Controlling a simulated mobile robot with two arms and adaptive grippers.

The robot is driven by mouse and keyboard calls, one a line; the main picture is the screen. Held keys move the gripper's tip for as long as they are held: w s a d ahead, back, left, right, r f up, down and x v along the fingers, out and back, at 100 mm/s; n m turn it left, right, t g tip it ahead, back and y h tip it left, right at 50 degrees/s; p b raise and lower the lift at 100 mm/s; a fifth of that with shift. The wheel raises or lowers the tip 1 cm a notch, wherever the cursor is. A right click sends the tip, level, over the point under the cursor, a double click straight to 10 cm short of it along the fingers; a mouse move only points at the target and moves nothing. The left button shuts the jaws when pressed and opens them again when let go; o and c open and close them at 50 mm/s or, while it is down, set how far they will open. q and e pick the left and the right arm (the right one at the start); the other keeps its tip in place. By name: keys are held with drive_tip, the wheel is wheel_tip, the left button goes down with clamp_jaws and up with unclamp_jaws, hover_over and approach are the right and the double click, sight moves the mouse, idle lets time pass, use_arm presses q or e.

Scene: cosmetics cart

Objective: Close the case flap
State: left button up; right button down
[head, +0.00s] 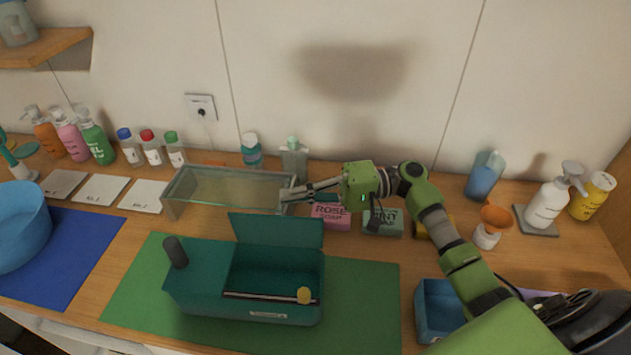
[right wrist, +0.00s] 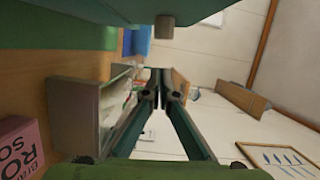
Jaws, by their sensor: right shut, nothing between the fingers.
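The teal case (head: 245,315) sits on the green mat (head: 365,290). Its flap (head: 277,231) stands raised at the back right, and the compartment below is open. A dark upright knob (head: 176,252) is on the case's closed left part. My right gripper (head: 288,194) is shut and empty, behind and above the flap, pointing left near the glass bin's right end. In the right wrist view its fingers (right wrist: 160,75) meet, with teal surface (right wrist: 60,25) along the top. My left gripper is not seen.
The glass bin (head: 172,206) stands behind the case. Pink (head: 331,217) and mint (head: 383,222) soap boxes sit beneath my right arm. A blue box (head: 432,305) is at the right, a blue basin (head: 20,225) at the left. Bottles line the wall.

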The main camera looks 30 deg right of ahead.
sight(278, 225)
use_arm(q)
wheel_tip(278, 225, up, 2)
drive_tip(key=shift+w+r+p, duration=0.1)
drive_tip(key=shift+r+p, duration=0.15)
drive_tip(key=shift+p, duration=0.5)
use_arm(e)
drive_tip(key=s, duration=0.1)
drive_tip(key=s+a, duration=0.1)
drive_tip(key=s, duration=0.1)
drive_tip(key=shift+a+f, duration=0.1)
drive_tip(key=shift+a, duration=0.05)
